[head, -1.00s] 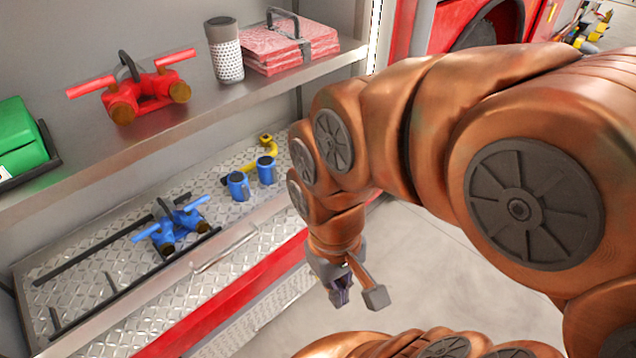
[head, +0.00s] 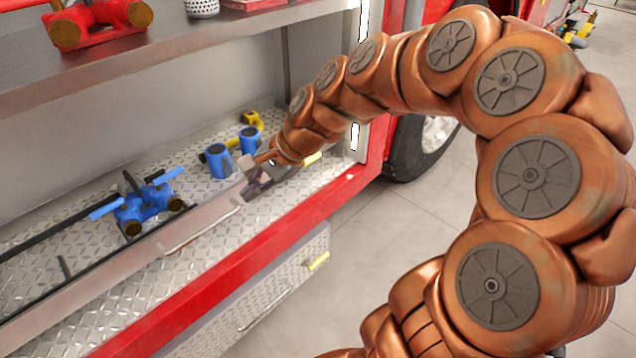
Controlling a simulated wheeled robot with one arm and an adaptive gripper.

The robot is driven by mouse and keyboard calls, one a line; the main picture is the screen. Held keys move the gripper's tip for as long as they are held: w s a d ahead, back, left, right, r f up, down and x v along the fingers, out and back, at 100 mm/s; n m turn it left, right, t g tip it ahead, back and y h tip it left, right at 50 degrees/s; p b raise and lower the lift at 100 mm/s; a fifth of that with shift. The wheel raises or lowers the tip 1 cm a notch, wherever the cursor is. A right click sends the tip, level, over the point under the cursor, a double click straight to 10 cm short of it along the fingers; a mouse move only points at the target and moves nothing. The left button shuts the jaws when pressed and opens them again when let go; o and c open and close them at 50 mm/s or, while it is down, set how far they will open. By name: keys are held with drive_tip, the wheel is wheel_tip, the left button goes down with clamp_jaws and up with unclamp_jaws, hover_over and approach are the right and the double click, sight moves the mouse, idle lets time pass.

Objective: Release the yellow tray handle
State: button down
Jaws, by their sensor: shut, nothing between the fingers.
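The tray (head: 195,215) is a diamond-plate deck with a raised metal front lip, set in the red vehicle compartment. A small yellow piece (head: 312,158), likely the tray's yellow handle, shows just right of my wrist, partly hidden by my arm. Another yellow handle (head: 318,262) sits on the front panel below. My gripper (head: 258,184) is at the right end of the tray's front lip, its fingers shut and empty. It is apart from the lower yellow handle. Whether it touches the lip or the upper yellow piece cannot be told.
Two blue cylinders (head: 219,161) stand just left of my gripper, with a yellow fitting (head: 252,119) behind them. A blue valve (head: 145,205) sits further left on the tray. The shelf (head: 180,45) overhangs the tray. Open floor (head: 370,260) lies to the right.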

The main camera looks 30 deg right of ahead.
drive_tip(key=w+d+f+m+t+b, duration=0.2)
drive_tip(key=w+d+f+m+b, duration=0.2)
drive_tip(key=w+d+f+m, duration=0.15)
drive_tip(key=m+t+h+b, duration=0.45)
drive_tip(key=m+b, duration=0.55)
drive_tip(key=m, duration=0.4)
approach(319, 184)
wheel_tip(319, 184, up, 3)
drive_tip(key=shift+s+d+t+y, duration=0.25)
drive_tip(key=shift+d+t+y, duration=0.1)
drive_tip(key=shift+d, duration=0.05)
drive_tip(key=b+x, duration=0.3)
drive_tip(key=x, duration=0.6)
drive_tip(key=shift+w+a+f+b, duration=0.1)
drive_tip(key=shift+w+f+b, duration=0.1)
drive_tip(key=shift+b, duration=0.1)
drive_tip(key=shift+w, duration=0.35)
drive_tip(key=shift+w+a+r+b, duration=0.15)
drive_tip(key=shift+r+b, duration=0.2)
drive_tip(key=shift+r, duration=0.65)
drive_tip(key=shift+w+r+b, duration=0.15)
drive_tip(key=shift+r+b, duration=0.15)
drive_tip(key=shift+r, duration=0.75)
drive_tip(key=shift+a+r+n, duration=0.15)
drive_tip(key=shift+n, duration=0.1)
